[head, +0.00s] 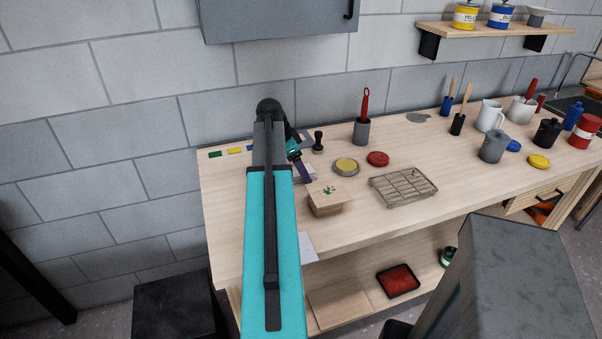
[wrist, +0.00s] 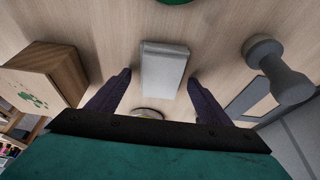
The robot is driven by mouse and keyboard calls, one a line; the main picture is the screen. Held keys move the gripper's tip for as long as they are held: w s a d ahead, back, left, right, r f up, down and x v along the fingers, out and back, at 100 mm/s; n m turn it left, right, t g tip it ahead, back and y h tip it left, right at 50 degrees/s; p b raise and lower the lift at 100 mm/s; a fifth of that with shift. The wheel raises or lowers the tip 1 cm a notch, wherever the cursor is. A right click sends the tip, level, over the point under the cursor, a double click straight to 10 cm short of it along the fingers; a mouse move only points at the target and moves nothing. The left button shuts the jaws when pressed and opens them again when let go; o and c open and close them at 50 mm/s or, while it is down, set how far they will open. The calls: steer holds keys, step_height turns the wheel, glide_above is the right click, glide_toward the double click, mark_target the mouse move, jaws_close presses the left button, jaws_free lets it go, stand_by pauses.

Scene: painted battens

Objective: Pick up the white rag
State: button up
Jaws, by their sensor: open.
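In the wrist view a pale, block-like folded piece that looks like the white rag (wrist: 165,62) lies on the wooden worktop. My gripper (wrist: 160,78) is open, with one dark purple finger on each side of it and a narrow gap on both sides. I cannot tell how high the fingertips are above the worktop. In the head view my gripper (head: 303,171) is over the worktop's left part, and the rag is hidden behind my arm.
A wooden box with green prints (head: 326,201) stands right of my gripper; it shows left in the wrist view (wrist: 38,82). A stamp-like knobbed thing (head: 317,143) stands behind; the wrist view shows it right (wrist: 277,70). A yellow-topped tin (head: 345,167) and wire rack (head: 404,187) stand farther right.

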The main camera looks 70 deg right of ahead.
steer(key=c, duration=1.1)
steer(key=shift+r, duration=0.15)
steer(key=shift+c, duration=0.2)
step_height(320, 180, up, 10)
steer(key=b, duration=0.2)
steer(key=shift+r, duration=0.1)
